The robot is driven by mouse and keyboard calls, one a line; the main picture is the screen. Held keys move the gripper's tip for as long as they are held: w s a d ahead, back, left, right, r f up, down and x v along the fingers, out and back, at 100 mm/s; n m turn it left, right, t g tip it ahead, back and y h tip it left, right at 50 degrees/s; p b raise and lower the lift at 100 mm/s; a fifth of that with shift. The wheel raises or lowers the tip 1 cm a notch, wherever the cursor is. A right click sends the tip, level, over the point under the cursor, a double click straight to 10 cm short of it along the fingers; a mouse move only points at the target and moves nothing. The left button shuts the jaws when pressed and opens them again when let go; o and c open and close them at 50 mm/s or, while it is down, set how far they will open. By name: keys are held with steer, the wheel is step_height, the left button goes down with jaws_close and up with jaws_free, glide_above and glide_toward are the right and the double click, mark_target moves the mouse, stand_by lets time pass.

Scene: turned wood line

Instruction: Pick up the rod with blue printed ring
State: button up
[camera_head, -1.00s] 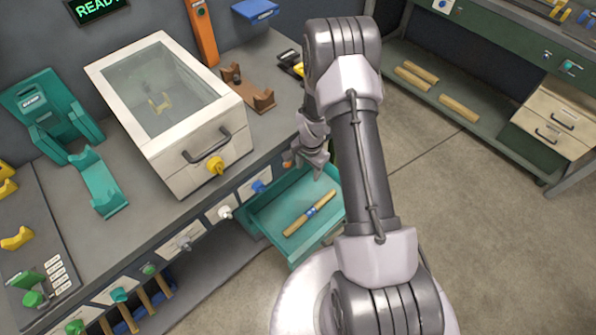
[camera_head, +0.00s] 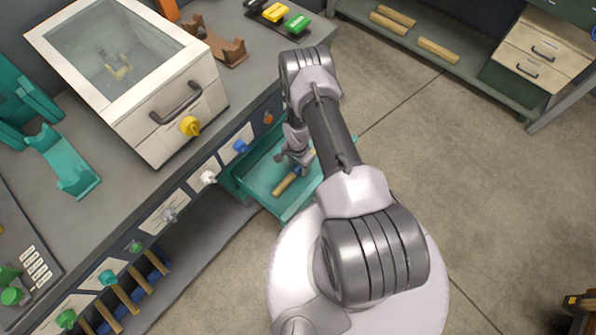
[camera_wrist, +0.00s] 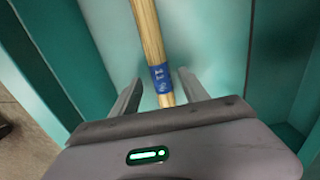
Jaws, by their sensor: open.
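The wooden rod with the blue printed ring (camera_head: 287,184) lies in the open teal drawer (camera_head: 249,183) under the bench; my gripper hides part of it in the head view. In the wrist view the pale rod (camera_wrist: 147,30) runs up from between the fingers, and its blue ring (camera_wrist: 160,77) shows near the fingertips. My gripper (camera_wrist: 155,85) is open, with one finger on each side of the rod and a gap on both sides. In the head view my gripper (camera_head: 295,158) is low over the drawer. Whether it touches the rod is unclear.
The drawer walls (camera_wrist: 65,50) stand to both sides of my gripper. A white box with a glass lid (camera_head: 130,75) and a teal cradle (camera_head: 65,160) stand on the bench. Several rods lie on a far shelf (camera_head: 460,60). The floor at right is mostly clear.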

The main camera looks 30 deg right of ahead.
step_height(320, 180, down, 2)
steer(key=shift+f, duration=0.1)
jaws_close()
steer(key=shift+r, duration=0.2)
